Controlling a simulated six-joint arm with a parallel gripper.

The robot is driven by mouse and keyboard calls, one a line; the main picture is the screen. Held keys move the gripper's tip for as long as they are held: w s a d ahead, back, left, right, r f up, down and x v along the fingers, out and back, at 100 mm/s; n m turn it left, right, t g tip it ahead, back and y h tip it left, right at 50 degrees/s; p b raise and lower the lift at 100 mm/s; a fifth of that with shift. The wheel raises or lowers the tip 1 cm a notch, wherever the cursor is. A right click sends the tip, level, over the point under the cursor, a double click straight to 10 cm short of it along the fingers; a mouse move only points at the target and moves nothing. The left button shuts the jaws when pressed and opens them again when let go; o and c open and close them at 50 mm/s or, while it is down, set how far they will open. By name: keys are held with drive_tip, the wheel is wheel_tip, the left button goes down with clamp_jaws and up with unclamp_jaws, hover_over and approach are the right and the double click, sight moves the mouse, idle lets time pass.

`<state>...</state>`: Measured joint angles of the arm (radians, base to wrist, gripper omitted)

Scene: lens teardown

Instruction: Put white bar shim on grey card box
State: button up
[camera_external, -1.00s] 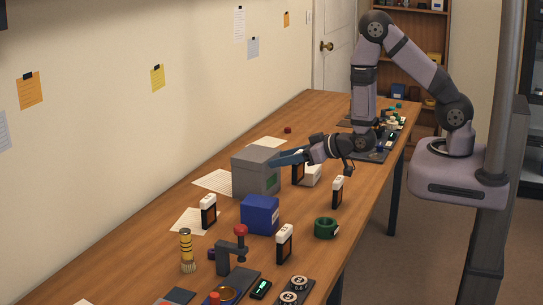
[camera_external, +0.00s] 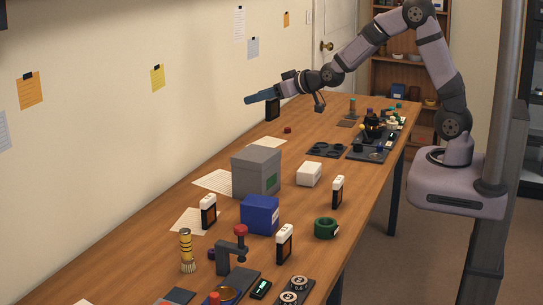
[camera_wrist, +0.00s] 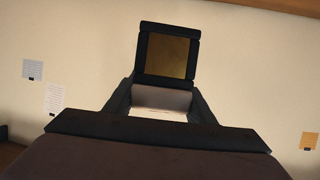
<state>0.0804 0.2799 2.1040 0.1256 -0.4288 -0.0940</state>
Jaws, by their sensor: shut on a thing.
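My gripper (camera_external: 264,98) is shut on a black-framed piece with an amber window (camera_external: 272,111), which I take to be the white bar shim. It hangs below the jaws, high above the table. In the wrist view the shim's amber window (camera_wrist: 167,57) stands beyond the fingers, and its pale end (camera_wrist: 161,98) lies between them. The grey card box (camera_external: 257,172) stands on the table, well below and slightly left of my gripper, with a green label on its right side. Its visible top is bare.
Similar white-topped black pieces stand at the left (camera_external: 208,211), right (camera_external: 337,191) and front (camera_external: 284,243). A white box (camera_external: 309,174) is right of the grey box, a blue box (camera_external: 260,214) in front.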

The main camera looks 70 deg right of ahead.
drive_tip(key=w+a+r+n+y, duration=0.2)
drive_tip(key=w+r, duration=0.2)
drive_tip(key=w, duration=0.2)
drive_tip(key=shift+s+f+p, duration=0.15)
drive_tip(key=shift+f+p, duration=0.3)
drive_tip(key=shift+f, duration=2.05)
drive_tip(key=shift+s+f+p, duration=0.2)
drive_tip(key=shift+f+p, duration=0.25)
drive_tip(key=shift+f, duration=2.05)
drive_tip(key=shift+s+f+p, duration=0.15)
drive_tip(key=shift+f+p, duration=0.3)
drive_tip(key=shift+f, duration=2.05)
drive_tip(key=shift+f, duration=0.15)
drive_tip(key=o, duration=1)
drive_tip(key=shift+o, duration=0.2)
